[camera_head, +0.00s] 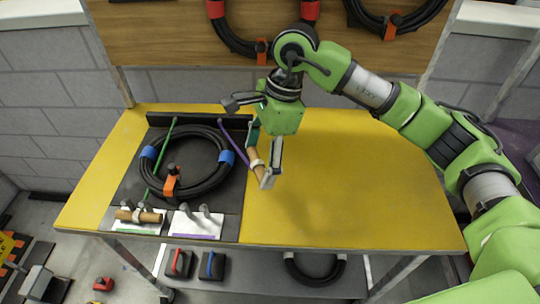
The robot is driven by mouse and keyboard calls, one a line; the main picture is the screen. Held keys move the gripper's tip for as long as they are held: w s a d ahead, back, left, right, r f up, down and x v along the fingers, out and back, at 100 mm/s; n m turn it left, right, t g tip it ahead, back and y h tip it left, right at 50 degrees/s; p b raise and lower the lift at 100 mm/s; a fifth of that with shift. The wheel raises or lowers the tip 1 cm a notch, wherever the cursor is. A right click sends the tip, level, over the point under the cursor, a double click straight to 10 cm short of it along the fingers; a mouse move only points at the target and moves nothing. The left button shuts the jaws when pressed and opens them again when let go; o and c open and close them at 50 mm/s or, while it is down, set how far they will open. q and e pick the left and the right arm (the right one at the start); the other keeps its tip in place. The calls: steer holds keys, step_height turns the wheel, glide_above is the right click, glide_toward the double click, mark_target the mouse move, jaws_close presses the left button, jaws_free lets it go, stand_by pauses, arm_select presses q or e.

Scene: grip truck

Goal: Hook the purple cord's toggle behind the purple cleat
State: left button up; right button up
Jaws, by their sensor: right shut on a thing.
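My right gripper (261,164) is above the yellow table, just right of the dark mat, fingers pointing down. It is shut on the wooden toggle (254,157), which tilts between its fingers. The purple cord (233,139) runs from the dark bar at the mat's back edge down to this toggle. The purple cleat (206,212) has two grey prongs on a white plate (194,228) at the mat's front. It stands below and left of the gripper, with no toggle at it. My left gripper is out of view.
A black cable coil (207,190) with blue bands and an orange clamp (171,187) lies on the mat (127,191). The green cord (155,167) crosses it to another toggle (139,216) at the front left cleat. The yellow table's right half (360,180) is clear.

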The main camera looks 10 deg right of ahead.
steer(key=shift+s+a+n+g+h+b, duration=0.45)
steer(key=shift+s+a+n+b, duration=0.45)
steer(key=shift+a+n, duration=1.4)
steer(key=shift+s+a+n+g+h+b, duration=0.55)
steer(key=shift+s+a+n, duration=0.6)
steer(key=shift+a+n, duration=1.2)
steer(key=shift+s+a+n+g+h+b, duration=0.25)
steer(key=shift+s+a+n+b, duration=0.7)
steer(key=shift+a+n, duration=1.35)
steer(key=shift+s, duration=0.1)
steer(key=a, duration=0.2)
steer(key=shift+s+a, duration=0.15)
steer(key=shift+a, duration=0.2)
steer(key=shift+d, duration=0.1)
